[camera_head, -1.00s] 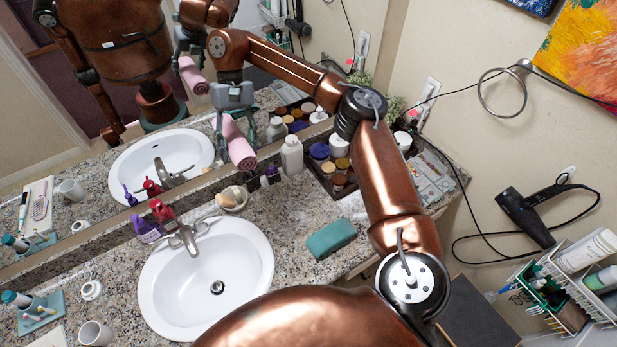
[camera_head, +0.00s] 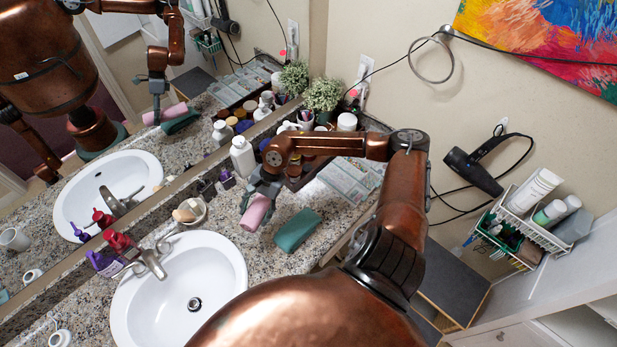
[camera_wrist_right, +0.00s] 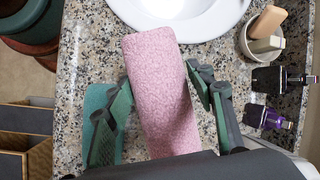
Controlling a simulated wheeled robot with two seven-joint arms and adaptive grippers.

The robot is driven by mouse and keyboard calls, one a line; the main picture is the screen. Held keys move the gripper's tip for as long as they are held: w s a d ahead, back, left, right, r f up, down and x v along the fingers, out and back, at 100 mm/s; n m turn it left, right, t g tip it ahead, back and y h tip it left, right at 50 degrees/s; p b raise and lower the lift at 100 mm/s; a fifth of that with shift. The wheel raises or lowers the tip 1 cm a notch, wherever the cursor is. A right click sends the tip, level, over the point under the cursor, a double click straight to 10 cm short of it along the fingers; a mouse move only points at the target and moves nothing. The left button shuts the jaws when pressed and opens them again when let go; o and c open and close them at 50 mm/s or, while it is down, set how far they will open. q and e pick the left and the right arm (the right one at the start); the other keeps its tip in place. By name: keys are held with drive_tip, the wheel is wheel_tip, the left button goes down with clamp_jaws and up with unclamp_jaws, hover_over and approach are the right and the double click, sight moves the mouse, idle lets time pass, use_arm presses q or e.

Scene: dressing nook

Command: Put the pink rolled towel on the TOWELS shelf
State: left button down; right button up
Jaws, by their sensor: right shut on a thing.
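The pink rolled towel (camera_head: 256,213) is held by my right gripper (camera_head: 262,186), just above the counter between the sink and the teal block. In the right wrist view the towel (camera_wrist_right: 162,95) lies between both fingers of the gripper (camera_wrist_right: 165,100), its far end pointing toward the sink. My left gripper is not in view. No shelf with a readable TOWELS label shows; part of a white shelf unit (camera_head: 597,285) is cut off at the lower right edge.
A teal block (camera_head: 297,230) lies close right of the towel. The sink (camera_head: 218,268) is left, with a small bowl (camera_head: 198,216) behind it. Bottles and jars crowd the mirror side. A wire basket (camera_head: 535,232) and hair dryer (camera_head: 478,172) hang on the right wall.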

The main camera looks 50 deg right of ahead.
drive_tip(key=s+a+m+t, duration=0.2)
drive_tip(key=s+m, duration=0.2)
drive_tip(key=s, duration=0.6)
drive_tip(key=shift+h, duration=0.4)
drive_tip(key=w+d+f, duration=0.2)
drive_tip(key=w+f, duration=0.1)
drive_tip(key=w, duration=0.1)
drive_tip(key=w+d+f, duration=0.2)
drive_tip(key=w+f, duration=0.1)
drive_tip(key=w, duration=0.1)
drive_tip(key=w+d+f, duration=0.1)
drive_tip(key=w+f, duration=0.2)
drive_tip(key=w, duration=0.1)
drive_tip(key=shift+d+f+p, duration=0.35)
drive_tip(key=shift+d+f, duration=0.05)
drive_tip(key=shift+w+d+f, duration=0.15)
drive_tip(key=shift+w+f, duration=0.1)
drive_tip(key=shift+f, duration=0.2)
drive_tip(key=shift+f+p, duration=0.3)
drive_tip(key=shift+f, duration=1.25)
drive_tip(key=shift+f, duration=0.1)
drive_tip(key=o, duration=1.2)
